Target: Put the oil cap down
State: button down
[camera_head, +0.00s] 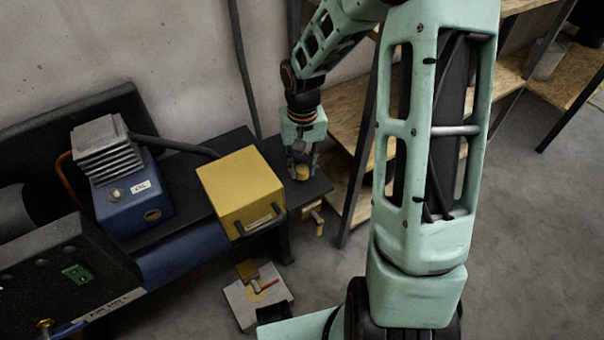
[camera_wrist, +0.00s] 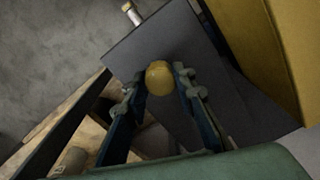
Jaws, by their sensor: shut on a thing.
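The oil cap looks like a small round yellow piece (camera_wrist: 159,77), held between my fingertips in the wrist view. It also shows as a small yellow spot under my gripper (camera_head: 302,168) in the head view. My gripper (camera_wrist: 160,82) is shut on it, pointing down over the right end of the dark bench top (camera_head: 318,189). I cannot tell whether the cap touches the surface. A blue unit labelled OIL (camera_head: 135,200), with a grey finned block on top, stands at the left of the bench.
A yellow box (camera_head: 240,190) stands on the bench just left of my gripper; its side also shows at the right of the wrist view (camera_wrist: 258,45). A wooden shelf rack (camera_head: 350,105) stands behind at the right. A small plate with fittings (camera_head: 245,312) lies on the floor.

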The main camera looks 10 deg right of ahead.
aim_at(302, 168)
jog(key=shift+f, duration=1.15)
jog(key=shift+f+b, duration=0.25)
jog(key=shift+b, duration=0.1)
jog(key=c, duration=1.6)
grip_release()
jog(key=shift+r, duration=0.1)
jog(key=shift+r, duration=0.1)
notch_tip(302, 168, up, 12)
jog(key=p, duration=0.4)
